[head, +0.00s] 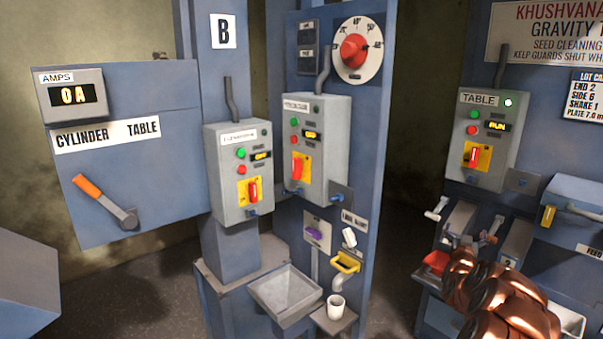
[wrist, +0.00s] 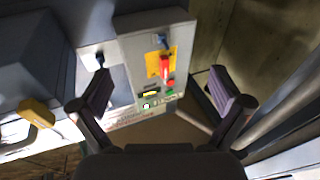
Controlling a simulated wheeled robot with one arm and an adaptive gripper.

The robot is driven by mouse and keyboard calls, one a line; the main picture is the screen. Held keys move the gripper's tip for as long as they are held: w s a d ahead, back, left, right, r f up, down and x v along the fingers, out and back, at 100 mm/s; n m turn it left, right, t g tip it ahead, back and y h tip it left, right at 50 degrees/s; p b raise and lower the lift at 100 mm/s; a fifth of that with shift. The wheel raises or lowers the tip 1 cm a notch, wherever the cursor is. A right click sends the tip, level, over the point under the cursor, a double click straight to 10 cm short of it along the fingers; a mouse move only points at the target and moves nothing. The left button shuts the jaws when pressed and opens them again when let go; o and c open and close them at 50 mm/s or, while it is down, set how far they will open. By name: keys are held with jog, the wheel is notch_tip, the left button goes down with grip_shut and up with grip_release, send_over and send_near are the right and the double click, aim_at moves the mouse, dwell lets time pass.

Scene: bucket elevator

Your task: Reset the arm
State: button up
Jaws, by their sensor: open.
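My gripper (wrist: 164,92) is open in the wrist view, with its two dark finger pads wide apart and nothing between them touching. Beyond the pads is a grey control box (wrist: 172,40), seen upside down, with a red switch on a yellow plate; it looks like the TABLE box (head: 488,135) of the head view. My copper-coloured arm (head: 500,298) is at the lower right of the head view, in front of the right-hand machine.
A yellow handle (wrist: 37,112) is left of my gripper. Small levers (head: 437,208) and a red part (head: 436,262) lie close to my arm. A grey hopper (head: 286,290) and white cup (head: 336,307) stand at centre. Dark floor is open between the machines.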

jog(key=s+a+f+n+g+y+b, duration=0.15)
jog(key=a+y, duration=0.25)
jog(key=a, duration=0.6)
jog(key=a+f+n+g+y+b, duration=0.2)
jog(key=a+f+y+b, duration=0.15)
jog(key=a, duration=0.75)
jog(key=s+a+f+n+g+y+b, duration=0.1)
jog(key=s+a+f+g+y+b, duration=0.15)
jog(key=s+a, duration=0.5)
jog(key=s+a+f+n+g+y+b, duration=0.1)
jog(key=s+a+f+g+y+b, duration=0.15)
jog(key=s+a, duration=0.55)
jog(key=s+f+g+h+b, duration=0.1)
jog(key=s+f+g+b, duration=0.2)
jog(key=s, duration=1.2)
jog(key=s+f+g+h+b, duration=0.1)
jog(key=s+f+g+b, duration=0.2)
jog(key=s, duration=1.3)
jog(key=s+f+g+h+b, duration=0.1)
jog(key=s+f+g, duration=0.3)
jog(key=s, duration=1.1)
notch_tip(320, 180, up, 18)
jog(key=p, duration=1.5)
jog(key=shift+p, duration=0.35)
